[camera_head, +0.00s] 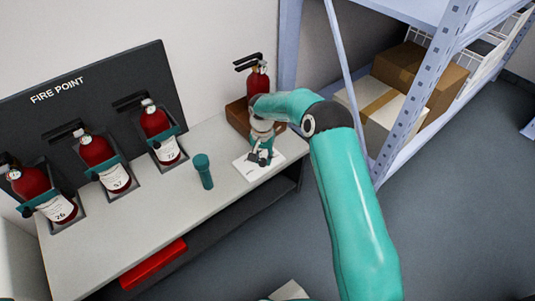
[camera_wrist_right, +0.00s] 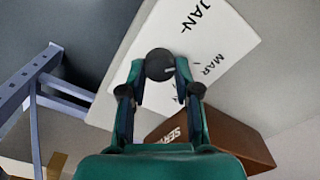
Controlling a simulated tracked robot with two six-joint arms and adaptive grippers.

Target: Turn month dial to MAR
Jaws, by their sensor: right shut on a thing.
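The month dial is a round black knob (camera_wrist_right: 159,64) with a short white pointer line, on a white card (camera_wrist_right: 245,35) with the printed labels JAN and MAR. In the right wrist view the pointer line is on the knob's right side, towards the MAR side; I cannot tell whether it lines up exactly with the MAR tick. My right gripper (camera_wrist_right: 158,75) is shut on the knob, with one finger on each side. In the head view the card (camera_head: 245,166) lies on the bench and my right gripper (camera_head: 259,155) points down over it. My left gripper is not in view.
A teal cylinder (camera_head: 203,172) stands on the grey bench (camera_head: 120,238) left of the card. A brown box (camera_head: 238,113) with a fire extinguisher (camera_head: 257,80) is behind the gripper. Several extinguishers stand along the FIRE POINT board (camera_head: 120,80). A metal shelf (camera_head: 425,90) holds boxes at right.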

